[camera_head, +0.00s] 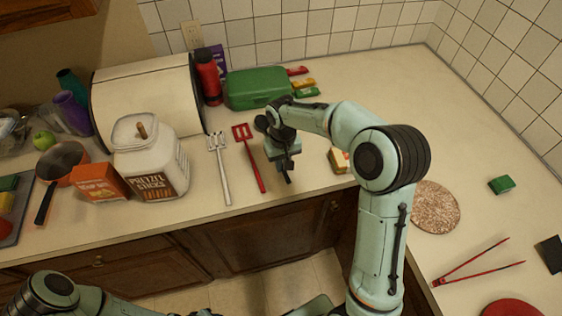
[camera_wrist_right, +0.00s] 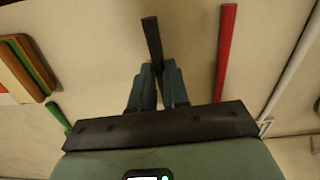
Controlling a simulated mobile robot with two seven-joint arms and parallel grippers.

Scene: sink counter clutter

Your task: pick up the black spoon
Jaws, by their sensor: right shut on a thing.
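The black spoon (camera_wrist_right: 151,38) shows in the right wrist view as a dark handle running between the fingers of my right gripper (camera_wrist_right: 158,72). The gripper is shut on that handle. In the head view my right gripper (camera_head: 284,167) points down at the counter near its front edge, with the dark handle tip (camera_head: 288,180) showing just below the fingers. The rest of the spoon is mostly hidden by the gripper and wrist. I cannot tell whether the spoon is clear of the counter. Part of my left arm shows at the lower left, but its gripper is out of view.
A red slotted turner (camera_head: 250,160) and a white utensil (camera_head: 220,170) lie left of my right gripper. A green case (camera_head: 258,88) and red bottle (camera_head: 209,78) stand behind. A pretzel jar (camera_head: 150,165) is further left. A cork mat (camera_head: 435,208) and red tongs (camera_head: 475,265) lie right.

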